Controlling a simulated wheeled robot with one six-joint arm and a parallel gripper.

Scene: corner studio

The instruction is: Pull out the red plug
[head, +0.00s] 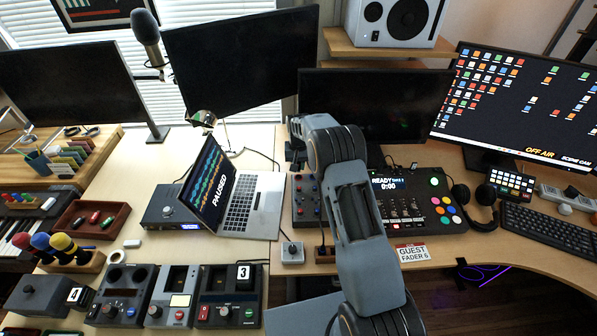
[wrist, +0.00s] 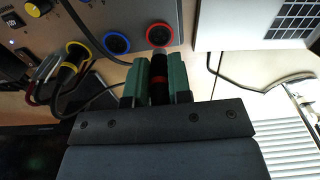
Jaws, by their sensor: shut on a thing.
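A yellow-ringed plug (wrist: 72,63) stands in the same panel. In the head view, my gripper (head: 296,158) is behind the grey box (head: 306,203); the red plug is hidden there.
The laptop (head: 238,205) stands close to the box's left in the head view. The mixer (head: 415,200) is on its right, and a dark monitor (head: 375,105) rises behind. Cables lie around the sockets, including a black cable (wrist: 105,92) beside my gripper.

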